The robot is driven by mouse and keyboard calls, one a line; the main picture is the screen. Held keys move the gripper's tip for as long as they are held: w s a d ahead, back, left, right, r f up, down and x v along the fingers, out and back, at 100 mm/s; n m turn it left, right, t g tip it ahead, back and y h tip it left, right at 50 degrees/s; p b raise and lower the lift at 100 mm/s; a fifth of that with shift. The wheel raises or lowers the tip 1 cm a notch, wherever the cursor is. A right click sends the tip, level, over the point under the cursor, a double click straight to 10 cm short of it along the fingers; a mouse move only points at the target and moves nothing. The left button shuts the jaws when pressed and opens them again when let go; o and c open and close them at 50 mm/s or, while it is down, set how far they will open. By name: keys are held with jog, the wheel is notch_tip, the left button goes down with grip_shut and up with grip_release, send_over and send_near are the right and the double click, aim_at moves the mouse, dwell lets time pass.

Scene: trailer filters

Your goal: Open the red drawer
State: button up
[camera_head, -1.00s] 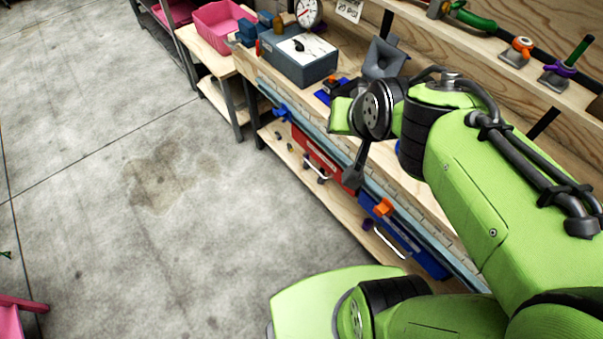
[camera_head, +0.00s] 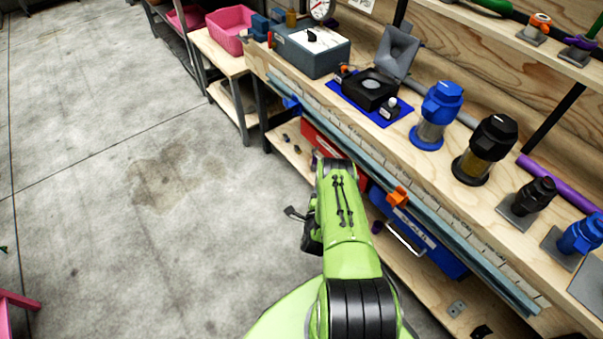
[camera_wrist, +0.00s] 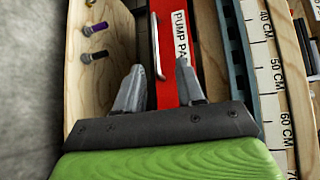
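The red drawer (camera_head: 318,146) hangs under the front edge of the workbench, partly hidden behind my green arm in the head view. In the wrist view the red drawer (camera_wrist: 184,72) has a white label with the letters "PUMP PA" and a metal bar handle (camera_wrist: 157,42). The drawer looks shut. My gripper (camera_wrist: 158,75) is open and empty, its two fingers on either side of the line of the handle, with the near end of the handle between or just beyond the tips. I cannot tell if they touch. In the head view my gripper (camera_head: 294,214) shows only in part.
A blue drawer (camera_head: 425,240) with a handle and an orange clamp (camera_head: 397,197) are to the right along the bench. Bolts (camera_wrist: 97,40) lie on the lower wooden shelf (camera_wrist: 88,80). Blue and black filters (camera_head: 437,112) stand on the bench top.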

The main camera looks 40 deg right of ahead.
jog(key=s+d+f+b+x, duration=0.1)
jog(key=b+x, duration=0.5)
jog(key=x, duration=0.8)
jog(key=shift+f+m+h, duration=0.25)
jog(key=shift+m+h, duration=0.05)
jog(key=shift+m, duration=0.1)
grip_shut()
